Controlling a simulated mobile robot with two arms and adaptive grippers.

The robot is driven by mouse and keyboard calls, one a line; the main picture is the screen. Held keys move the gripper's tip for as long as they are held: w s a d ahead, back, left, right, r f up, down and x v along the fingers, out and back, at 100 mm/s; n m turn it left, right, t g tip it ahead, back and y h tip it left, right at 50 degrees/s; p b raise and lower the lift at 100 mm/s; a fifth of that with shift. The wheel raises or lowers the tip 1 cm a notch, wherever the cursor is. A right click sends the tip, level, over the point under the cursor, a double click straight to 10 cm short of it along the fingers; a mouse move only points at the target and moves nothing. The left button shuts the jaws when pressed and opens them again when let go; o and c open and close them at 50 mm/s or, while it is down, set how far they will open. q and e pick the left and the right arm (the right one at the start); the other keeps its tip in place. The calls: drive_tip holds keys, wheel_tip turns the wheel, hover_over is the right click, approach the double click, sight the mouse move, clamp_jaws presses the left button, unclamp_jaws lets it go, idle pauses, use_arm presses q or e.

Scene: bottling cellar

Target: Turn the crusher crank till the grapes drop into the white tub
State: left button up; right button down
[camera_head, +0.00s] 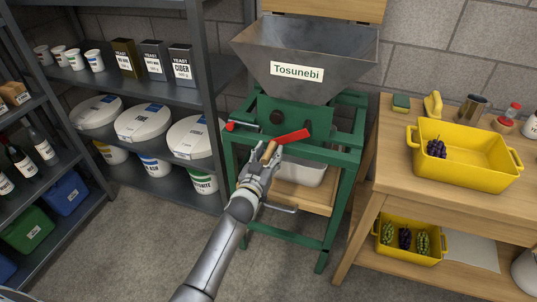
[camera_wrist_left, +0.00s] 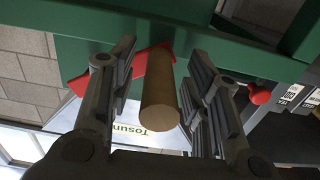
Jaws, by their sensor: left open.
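The crusher has a grey metal hopper (camera_head: 300,62) labelled "Tosunebi" on a green frame (camera_head: 343,190). Its crank has a red arm (camera_head: 291,136) and a wooden handle (camera_head: 270,151). My left gripper (camera_head: 264,162) is at the handle. In the left wrist view the wooden handle (camera_wrist_left: 160,95) lies between the two open fingers (camera_wrist_left: 163,92), with gaps visible at the sides. The white tub (camera_head: 302,174) stands on the wooden shelf under the crusher, partly hidden by my gripper. The hopper's inside shows no grapes that I can make out. My right gripper is not in view.
A wooden table (camera_head: 390,165) at right bears a yellow crate (camera_head: 476,172) with dark grapes (camera_head: 436,148). A lower yellow crate (camera_head: 400,254) holds several bunches. A shelf rack (camera_head: 150,88) with buckets and boxes stands at left. The floor in front is clear.

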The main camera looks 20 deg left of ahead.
use_arm(q)
clamp_jaws()
drive_tip(key=shift+d+f+n, duration=0.2)
drive_tip(key=shift+f+n, duration=0.1)
drive_tip(key=shift+f, duration=0.05)
idle(0.3)
